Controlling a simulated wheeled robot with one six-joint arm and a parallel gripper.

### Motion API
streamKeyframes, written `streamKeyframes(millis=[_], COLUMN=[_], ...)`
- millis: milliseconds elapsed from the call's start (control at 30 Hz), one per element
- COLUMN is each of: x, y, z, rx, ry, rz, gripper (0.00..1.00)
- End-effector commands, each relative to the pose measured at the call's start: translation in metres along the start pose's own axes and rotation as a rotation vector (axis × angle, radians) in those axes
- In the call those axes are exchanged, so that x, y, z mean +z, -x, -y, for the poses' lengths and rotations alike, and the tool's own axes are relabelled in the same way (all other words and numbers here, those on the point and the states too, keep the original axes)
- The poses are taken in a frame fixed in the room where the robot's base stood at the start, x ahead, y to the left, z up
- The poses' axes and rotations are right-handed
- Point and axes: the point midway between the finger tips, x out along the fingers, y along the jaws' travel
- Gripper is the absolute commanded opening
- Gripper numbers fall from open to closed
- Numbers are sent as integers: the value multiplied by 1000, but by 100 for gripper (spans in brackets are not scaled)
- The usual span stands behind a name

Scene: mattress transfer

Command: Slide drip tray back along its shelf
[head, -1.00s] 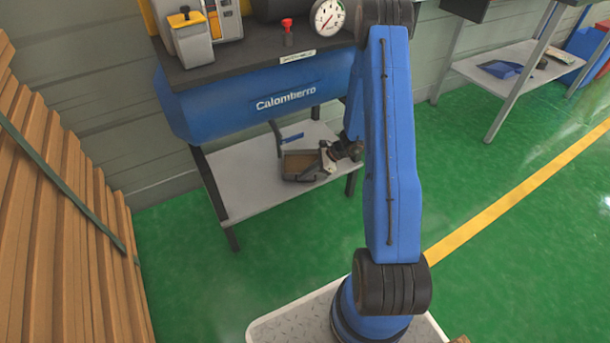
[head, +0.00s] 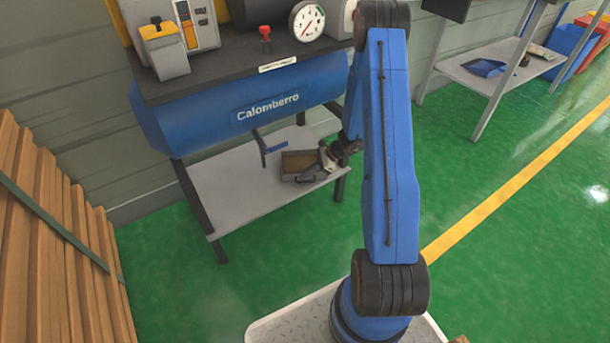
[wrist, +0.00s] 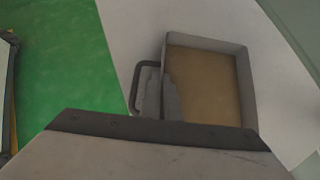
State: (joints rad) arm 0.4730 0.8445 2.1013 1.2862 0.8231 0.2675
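The drip tray (head: 298,162), a shallow grey box with a brown inside, sits on the grey shelf (head: 225,195) under the blue Calomberro tank, near the shelf's right end. In the wrist view the tray (wrist: 208,78) shows a dark looped handle (wrist: 137,88) on its left side. My gripper (head: 327,160) is at the tray's right side in the head view, low and close against it. Its wide grey body covers the bottom of the wrist view and hides the tray's near edge. I cannot see the fingertips clearly, nor whether they hold the tray.
Dark legs stand at the shelf's corners. Stacked timber (head: 60,230) stands at left. Green floor is clear at right, up to a second table (head: 500,75).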

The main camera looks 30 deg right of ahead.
Motion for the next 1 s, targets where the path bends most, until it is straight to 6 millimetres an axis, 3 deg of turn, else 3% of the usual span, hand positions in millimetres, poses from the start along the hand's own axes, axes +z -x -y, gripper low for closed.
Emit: streamKeyframes(millis=[200,300,667,1000], x=[0,0,2,32], y=[0,0,2,32], z=[0,0,0,1], rx=[0,0,-1,-3], ry=[0,0,1,3], rz=[0,0,0,-1], gripper=[0,24,24,24])
